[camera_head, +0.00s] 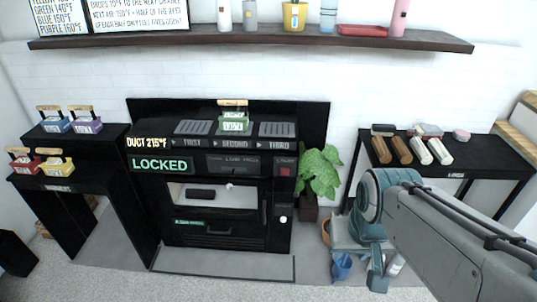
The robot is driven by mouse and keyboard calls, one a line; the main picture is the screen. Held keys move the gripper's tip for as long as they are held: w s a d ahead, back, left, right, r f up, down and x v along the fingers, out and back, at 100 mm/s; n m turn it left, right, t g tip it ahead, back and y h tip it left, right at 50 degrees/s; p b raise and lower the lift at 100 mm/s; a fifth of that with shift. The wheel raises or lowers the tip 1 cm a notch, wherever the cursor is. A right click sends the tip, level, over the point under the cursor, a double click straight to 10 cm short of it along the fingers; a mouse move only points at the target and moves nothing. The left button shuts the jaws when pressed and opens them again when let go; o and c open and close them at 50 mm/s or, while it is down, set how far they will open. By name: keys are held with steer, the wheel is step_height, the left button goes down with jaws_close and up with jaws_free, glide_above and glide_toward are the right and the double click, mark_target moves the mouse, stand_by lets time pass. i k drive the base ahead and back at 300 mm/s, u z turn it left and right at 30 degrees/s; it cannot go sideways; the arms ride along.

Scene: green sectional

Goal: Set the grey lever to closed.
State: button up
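A black stove-like unit (228,230) stands against the white wall. Its panel reads "DUCT 215°F" and a green "LOCKED". A small pale knob (229,186) shows at its front window; I cannot tell whether this is the grey lever, or what position the lever is in. A dark bar-shaped thing (201,194) shows in the window. A green block with a wooden handle (234,119) stands on the middle top grate, labelled "SECOND". My gripper (376,277) hangs at the lower right, apart from the unit; its fingers are too unclear to read.
Blue, purple, red and yellow handled blocks stand on black stepped stands (95,180) at left. A potted plant (319,172) stands right of the unit. A black table (455,172) at right bears several logs. A shelf (250,40) runs above. Floor before the unit is clear.

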mark_target(229, 186)
steer(key=z, duration=0.25)
steer(key=i, duration=0.55)
steer(key=u, duration=0.6)
steer(key=i, duration=0.65)
steer(key=u, duration=0.75)
